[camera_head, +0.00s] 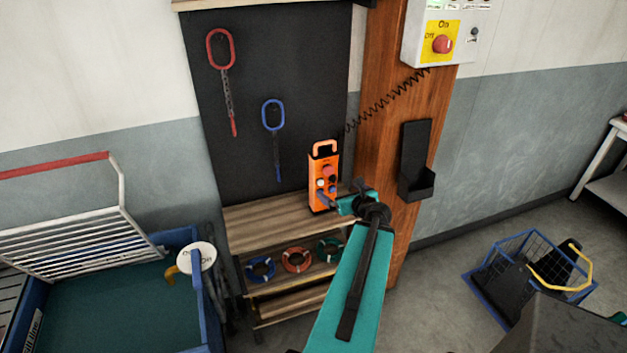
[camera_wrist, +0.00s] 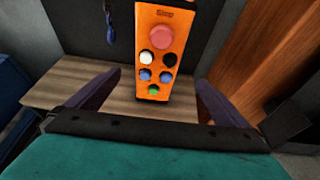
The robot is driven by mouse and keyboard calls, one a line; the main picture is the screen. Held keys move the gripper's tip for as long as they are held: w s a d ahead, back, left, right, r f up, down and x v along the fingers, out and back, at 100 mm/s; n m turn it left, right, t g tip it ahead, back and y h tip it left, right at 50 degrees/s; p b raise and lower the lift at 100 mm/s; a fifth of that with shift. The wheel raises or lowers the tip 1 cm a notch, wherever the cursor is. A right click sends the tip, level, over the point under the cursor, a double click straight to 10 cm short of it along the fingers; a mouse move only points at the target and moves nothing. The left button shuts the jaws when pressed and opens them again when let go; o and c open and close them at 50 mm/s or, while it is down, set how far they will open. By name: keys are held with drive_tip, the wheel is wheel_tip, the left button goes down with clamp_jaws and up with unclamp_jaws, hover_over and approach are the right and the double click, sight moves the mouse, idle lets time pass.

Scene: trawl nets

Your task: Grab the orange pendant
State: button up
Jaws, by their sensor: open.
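The orange pendant (camera_head: 323,160) stands upright on the wooden shelf top against the dark back panel. It has a loop handle on top, a red button and several smaller buttons, and a coiled black cord runs from near it up to the right. In the wrist view the pendant (camera_wrist: 160,90) is straight ahead, its upper end cut off by the frame. My gripper (camera_head: 345,192) is open just in front of its lower part. In the wrist view the two dark fingers of my gripper (camera_wrist: 158,95) are spread to its left and right, with gaps on both sides.
The wooden shelf (camera_head: 265,213) holds several coloured rings lower down. Red (camera_head: 221,50) and blue (camera_head: 273,115) chain slings hang on the panel. A wooden post (camera_head: 385,110) with a black holder (camera_head: 416,160) stands close on the right. A blue bin (camera_head: 205,300) is at left.

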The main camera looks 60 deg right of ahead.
sight(326, 182)
drive_tip(key=shift+w, duration=0.25)
drive_tip(key=shift+w+f+b, duration=0.2)
drive_tip(key=shift+f+b, duration=0.05)
drive_tip(key=shift+b, duration=0.6)
drive_tip(key=b+x, duration=0.2)
drive_tip(key=b, duration=0.8)
drive_tip(key=shift+w+d+f, duration=0.1)
drive_tip(key=shift+w+d, duration=0.05)
drive_tip(key=p+x, duration=0.1)
drive_tip(key=x, duration=0.3)
drive_tip(key=shift+w+d, duration=0.15)
drive_tip(key=shift+w+d+f, duration=0.2)
drive_tip(key=shift+w+d, duration=0.1)
drive_tip(key=shift+w, duration=0.2)
drive_tip(key=shift+p, duration=0.3)
drive_tip(key=shift+p+x, duration=0.65)
drive_tip(key=shift+x, duration=0.7)
drive_tip(key=shift+p+x, duration=0.35)
drive_tip(key=shift+x, duration=0.9)
